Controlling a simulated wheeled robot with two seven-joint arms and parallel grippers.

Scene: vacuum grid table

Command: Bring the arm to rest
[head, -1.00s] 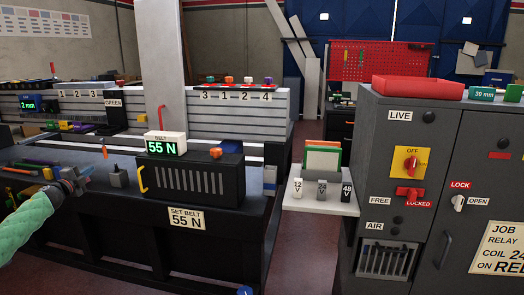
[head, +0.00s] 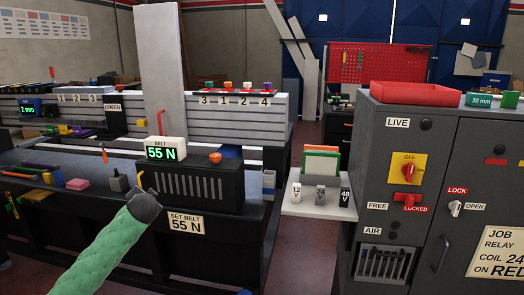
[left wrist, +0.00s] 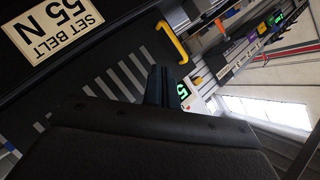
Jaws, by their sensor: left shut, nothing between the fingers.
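My left arm, in a green sleeve, rises from the bottom left in the head view. Its dark gripper (head: 142,192) is in front of the black belt unit, by the yellow handle, and is mostly hidden behind my own wrist. In the left wrist view the dark fingers (left wrist: 160,84) are together with nothing between them, close to the unit's slotted face. The belt unit (head: 195,186) has a white display (head: 165,149) on top reading 55 N. A label (head: 186,223) below reads SET BELT 55 N. My right gripper is not in view.
A grey cabinet (head: 397,165) with a yellow-and-red switch (head: 407,168) stands at the right. A white shelf (head: 320,206) with voltage blocks juts from its side. Small coloured parts lie on the bench at the left. The floor between bench and cabinet is clear.

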